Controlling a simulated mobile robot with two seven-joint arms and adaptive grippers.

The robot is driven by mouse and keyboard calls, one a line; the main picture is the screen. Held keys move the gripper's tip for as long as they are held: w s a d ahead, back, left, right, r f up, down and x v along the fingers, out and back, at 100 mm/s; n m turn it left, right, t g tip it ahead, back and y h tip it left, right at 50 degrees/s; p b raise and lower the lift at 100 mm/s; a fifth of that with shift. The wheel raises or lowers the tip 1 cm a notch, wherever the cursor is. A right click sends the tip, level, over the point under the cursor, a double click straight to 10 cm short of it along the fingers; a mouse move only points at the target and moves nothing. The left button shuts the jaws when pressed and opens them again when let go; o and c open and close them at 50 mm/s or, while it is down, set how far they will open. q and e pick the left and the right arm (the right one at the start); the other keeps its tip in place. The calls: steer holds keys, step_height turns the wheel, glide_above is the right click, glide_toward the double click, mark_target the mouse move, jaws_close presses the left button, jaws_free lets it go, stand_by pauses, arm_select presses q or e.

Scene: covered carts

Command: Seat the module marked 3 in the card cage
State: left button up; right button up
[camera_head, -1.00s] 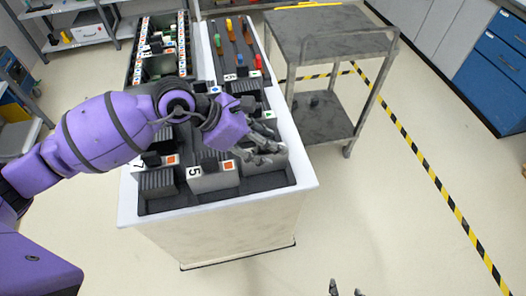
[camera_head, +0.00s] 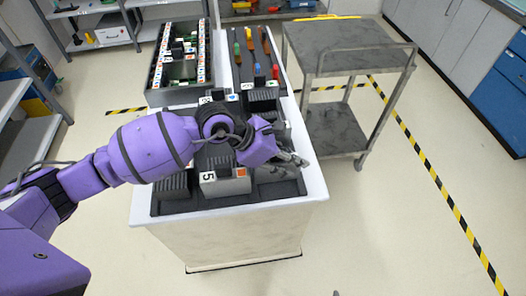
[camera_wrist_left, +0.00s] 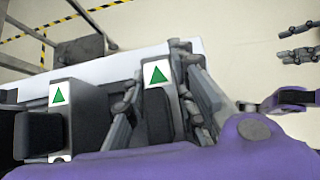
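My left gripper (camera_head: 291,159) is low over the near right part of the card cage (camera_head: 230,206), beside a grey module labelled 5 (camera_head: 209,181) with an orange square. In the left wrist view its fingers (camera_wrist_left: 162,98) lie on either side of a module with a green triangle (camera_wrist_left: 157,76) and a black handle. Whether they press on it is unclear. Another green-triangle module (camera_wrist_left: 58,97) stands to its left. I cannot read a 3 on any module. My right gripper shows in the left wrist view (camera_wrist_left: 298,44), apart from the cage; its opening is unclear.
A rack of small modules (camera_head: 182,97) stands behind the cage. A tray with coloured-handled tools (camera_head: 252,50) lies at the back of the white cart (camera_head: 315,178). A grey two-shelf cart (camera_head: 338,58) stands to the right. Floor at the right is clear.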

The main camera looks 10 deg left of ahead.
arm_select(q)
steer(key=shift+w+r, duration=0.1)
steer(key=shift+r, duration=0.05)
jaws_close()
steer(key=shift+r, duration=0.15)
